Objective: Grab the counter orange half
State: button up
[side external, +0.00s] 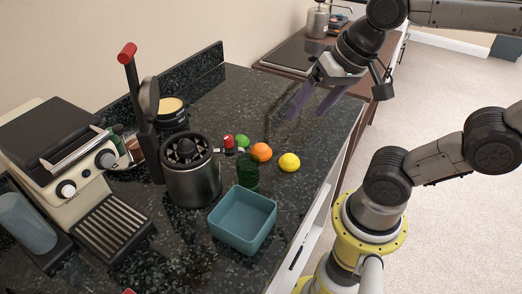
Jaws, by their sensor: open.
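An orange fruit (261,152) lies on the dark stone counter (225,262), between a dark green glass and a yellow lemon. From this angle I cannot tell whether it is a half or whole. My gripper (306,113) is above the counter, behind and to the right of the orange fruit in the picture. Its two long purple-grey fingers are apart, with nothing between them. They point down and to the left, and they are clear of the fruit.
The lemon (289,162), green glass (248,172), green fruit (243,141) and a small red-topped item (228,144) crowd the orange. A teal bin (243,222) stands in front. A metal juicer (191,172) and a coffee machine (65,165) are left. The counter's right edge is near.

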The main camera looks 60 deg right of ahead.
jog(key=w+d+m+g, duration=0.1)
jog(key=w+m+g, duration=0.2)
jog(key=w+m, duration=0.5)
jog(key=m+g, duration=0.2)
send_over(261, 145)
jog(key=f, duration=1.3)
jog(key=shift+a, duration=0.25)
jog(key=shift+d+f, duration=0.15)
jog(key=shift+f, duration=1.2)
jog(key=shift+d+f, duration=0.1)
jog(key=shift+f, duration=1.25)
jog(key=c, duration=1)
jog(key=shift+c, duration=0.2)
jog(key=shift+r, duration=0.15)
